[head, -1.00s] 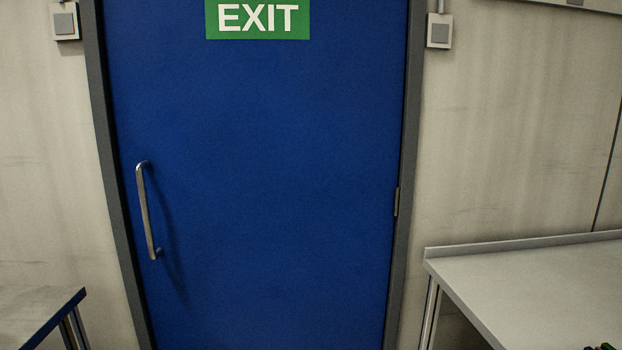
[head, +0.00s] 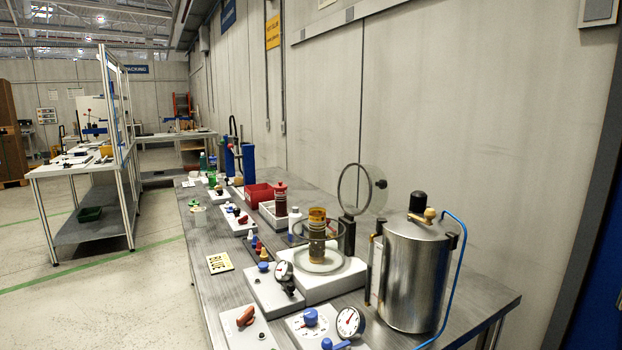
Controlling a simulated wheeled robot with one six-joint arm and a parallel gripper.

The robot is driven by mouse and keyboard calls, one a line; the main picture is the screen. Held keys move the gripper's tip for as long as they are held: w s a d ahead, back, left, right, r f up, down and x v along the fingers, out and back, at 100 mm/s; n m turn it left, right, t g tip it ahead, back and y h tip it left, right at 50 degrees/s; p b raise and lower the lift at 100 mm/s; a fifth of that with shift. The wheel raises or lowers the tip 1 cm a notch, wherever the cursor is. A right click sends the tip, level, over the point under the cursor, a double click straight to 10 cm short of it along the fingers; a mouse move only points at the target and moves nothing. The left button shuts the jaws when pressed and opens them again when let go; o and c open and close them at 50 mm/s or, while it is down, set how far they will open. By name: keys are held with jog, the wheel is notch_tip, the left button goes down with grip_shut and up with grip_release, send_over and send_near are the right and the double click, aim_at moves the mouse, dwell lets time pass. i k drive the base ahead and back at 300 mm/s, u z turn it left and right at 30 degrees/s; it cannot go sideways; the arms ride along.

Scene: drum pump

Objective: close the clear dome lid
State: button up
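The clear dome lid (head: 352,200) stands open and upright, a round see-through cover with a dark rim and a black knob on its right. It joins a dark post at the back right of a clear round chamber (head: 301,252). The chamber sits on a white base (head: 318,286) on the workbench. An amber ribbed stack (head: 317,228) stands inside the chamber. My gripper is not in view.
A steel drum (head: 413,275) with a blue hose stands right of the chamber, near the lid. Gauges and control panels (head: 240,330) fill the bench front. A red bin (head: 258,196) and bottles stand behind. Open floor (head: 120,300) lies left of the bench (head: 207,270).

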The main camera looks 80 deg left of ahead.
aim_at(382, 184)
jog(key=u, duration=0.55)
jog(key=i, duration=2.3)
jog(key=u, duration=1.05)
